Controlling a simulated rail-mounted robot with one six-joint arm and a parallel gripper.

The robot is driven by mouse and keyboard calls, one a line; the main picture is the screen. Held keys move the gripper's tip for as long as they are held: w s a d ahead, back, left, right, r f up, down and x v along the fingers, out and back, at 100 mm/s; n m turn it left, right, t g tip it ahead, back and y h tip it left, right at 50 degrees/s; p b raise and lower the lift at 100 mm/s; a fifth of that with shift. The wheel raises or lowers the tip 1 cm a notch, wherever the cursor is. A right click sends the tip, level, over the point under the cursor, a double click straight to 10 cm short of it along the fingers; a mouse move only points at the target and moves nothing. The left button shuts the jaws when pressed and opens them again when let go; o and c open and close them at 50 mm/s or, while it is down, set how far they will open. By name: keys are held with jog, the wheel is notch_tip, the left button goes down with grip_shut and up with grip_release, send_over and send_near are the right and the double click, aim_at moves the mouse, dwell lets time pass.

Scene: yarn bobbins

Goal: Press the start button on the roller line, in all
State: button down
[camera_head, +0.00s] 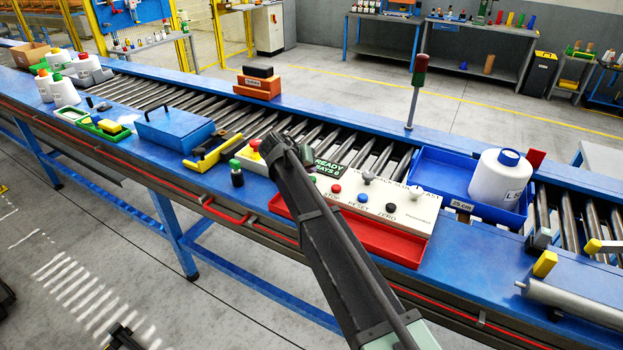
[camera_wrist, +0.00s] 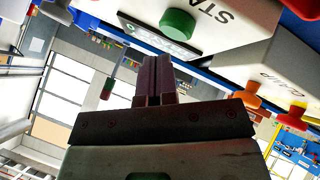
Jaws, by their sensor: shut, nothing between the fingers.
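A green button (camera_wrist: 178,24) sits on a white box whose label begins "STA" in the wrist view. My gripper (camera_wrist: 157,78) is shut and empty, its fingertips just below the green button in that picture; I cannot tell whether they touch it. In the head view my gripper (camera_head: 278,147) reaches over the left end of the white control panel (camera_head: 415,209) and hides part of it. The panel carries a red button (camera_head: 336,188), a blue button (camera_head: 362,198) and a black button (camera_head: 390,207). A small display (camera_head: 328,167) reads "READY".
A red tray (camera_head: 385,240) lies in front of the panel. A green-capped dark bottle (camera_head: 236,176) and a blue box (camera_head: 173,132) are on the left. A signal post (camera_head: 412,100) rises behind.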

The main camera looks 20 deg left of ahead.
dwell(0.7)
jog(key=shift+f+b, duration=0.4)
jog(key=shift+f, duration=0.05)
